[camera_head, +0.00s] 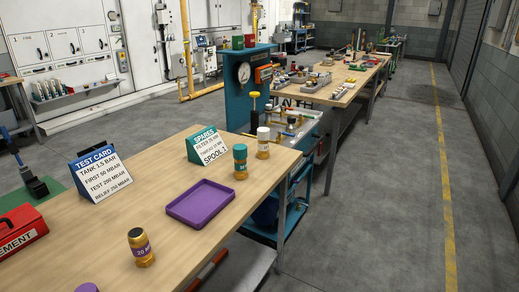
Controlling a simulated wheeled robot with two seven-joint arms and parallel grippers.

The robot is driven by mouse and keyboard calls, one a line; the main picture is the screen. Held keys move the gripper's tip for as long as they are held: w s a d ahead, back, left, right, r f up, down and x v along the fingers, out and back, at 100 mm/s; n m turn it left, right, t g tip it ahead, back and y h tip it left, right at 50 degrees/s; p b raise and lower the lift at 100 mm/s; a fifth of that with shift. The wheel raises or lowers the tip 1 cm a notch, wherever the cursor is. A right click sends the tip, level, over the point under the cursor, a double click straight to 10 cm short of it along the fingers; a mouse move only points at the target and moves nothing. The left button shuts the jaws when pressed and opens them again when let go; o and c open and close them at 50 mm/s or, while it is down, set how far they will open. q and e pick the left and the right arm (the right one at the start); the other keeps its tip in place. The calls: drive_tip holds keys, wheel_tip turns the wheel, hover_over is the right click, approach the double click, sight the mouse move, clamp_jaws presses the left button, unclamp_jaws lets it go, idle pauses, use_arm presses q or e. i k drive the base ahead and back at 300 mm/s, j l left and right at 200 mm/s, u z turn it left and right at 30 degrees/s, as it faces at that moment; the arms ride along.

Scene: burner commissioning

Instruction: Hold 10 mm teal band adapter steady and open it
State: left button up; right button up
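The teal band adapter (240,163) stands upright near the far right corner of the wooden bench, with a teal top and a brass-coloured lower part. Any size marking on it is too small to read. Nothing holds it, and it looks closed. Neither of my grippers is in view.
A purple tray (200,203) lies left of the adapter on the bench (180,246). A white-topped adapter (263,143) stands behind it, and a dark-topped, purple-banded one (141,248) in front. The spares card (208,144), test card (101,173) and red box (20,232) stand leftward.

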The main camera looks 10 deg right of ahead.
sight(241, 173)
drive_tip(key=i+l+u, duration=0.2)
drive_tip(key=l, duration=0.3)
drive_tip(key=i+l+u, duration=0.2)
drive_tip(key=l, duration=0.25)
drive_tip(key=l+u, duration=0.25)
drive_tip(key=l, duration=0.25)
drive_tip(key=i+l+u, duration=0.2)
drive_tip(key=l, duration=0.35)
drive_tip(key=l+u, duration=0.15)
drive_tip(key=l, duration=0.25)
drive_tip(key=k+l+u, duration=0.15)
drive_tip(key=l, duration=0.2)
drive_tip(key=l+u, duration=0.1)
drive_tip(key=l, duration=0.3)
drive_tip(key=k+l+u, duration=0.15)
drive_tip(key=l, duration=0.2)
drive_tip(key=k+l+u, duration=0.15)
drive_tip(key=l, duration=0.2)
drive_tip(key=k+l+u, duration=0.15)
drive_tip(key=l, duration=0.45)
drive_tip(key=k+l, duration=0.1)
drive_tip(key=l, duration=0.15)
